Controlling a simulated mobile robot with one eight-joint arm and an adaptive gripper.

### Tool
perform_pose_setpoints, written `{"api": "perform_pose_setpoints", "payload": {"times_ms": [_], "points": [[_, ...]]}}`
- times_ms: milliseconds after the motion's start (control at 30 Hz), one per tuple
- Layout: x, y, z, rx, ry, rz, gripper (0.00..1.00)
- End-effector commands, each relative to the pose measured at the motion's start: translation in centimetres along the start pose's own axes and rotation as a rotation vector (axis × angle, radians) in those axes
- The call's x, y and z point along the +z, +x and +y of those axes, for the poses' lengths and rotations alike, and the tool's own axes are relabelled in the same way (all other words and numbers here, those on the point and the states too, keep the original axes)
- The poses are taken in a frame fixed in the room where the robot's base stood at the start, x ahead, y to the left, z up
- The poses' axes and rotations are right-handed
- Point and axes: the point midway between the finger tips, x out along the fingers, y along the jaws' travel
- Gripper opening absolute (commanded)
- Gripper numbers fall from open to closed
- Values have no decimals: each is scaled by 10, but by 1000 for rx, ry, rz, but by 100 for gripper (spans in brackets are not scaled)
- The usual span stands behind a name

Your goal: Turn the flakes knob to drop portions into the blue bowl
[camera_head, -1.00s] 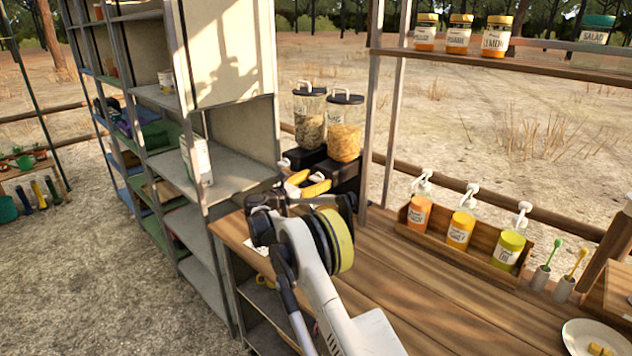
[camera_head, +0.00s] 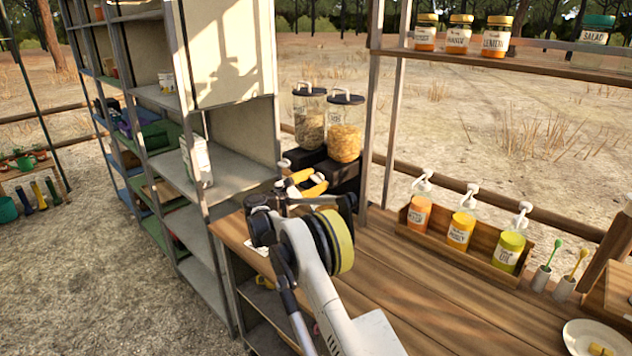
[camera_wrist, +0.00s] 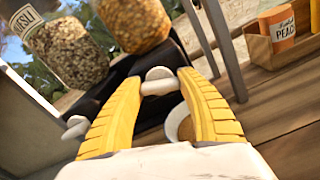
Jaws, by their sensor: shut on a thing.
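The flakes dispenser (camera_head: 345,138), a clear canister of golden flakes with a dark lid, stands on a black base at the back of the counter. The wrist view shows its lower part (camera_wrist: 135,22). My gripper (camera_head: 310,182) is in front of the base. In the wrist view my yellow fingers (camera_wrist: 161,80) are shut on the pale flakes knob (camera_wrist: 160,76), one fingertip on each side. A pale round rim (camera_wrist: 178,124) shows partly below the knob, between the fingers; I cannot tell whether it is the blue bowl. No blue bowl is clearly visible.
The muesli dispenser (camera_head: 309,120) stands left of the flakes, with its own pale knob (camera_wrist: 76,127) beside my left finger. A shelf post (camera_head: 391,110) rises to the right. A wooden rack (camera_head: 470,240) holds pump bottles. The counter's middle is clear.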

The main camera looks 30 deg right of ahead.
Motion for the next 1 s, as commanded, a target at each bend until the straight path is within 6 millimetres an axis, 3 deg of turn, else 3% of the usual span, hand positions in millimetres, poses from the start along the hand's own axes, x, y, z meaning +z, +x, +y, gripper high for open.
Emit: {"api": "perform_pose_setpoints", "payload": {"times_ms": [1000], "points": [[0,0,0,1,945,0,15]]}}
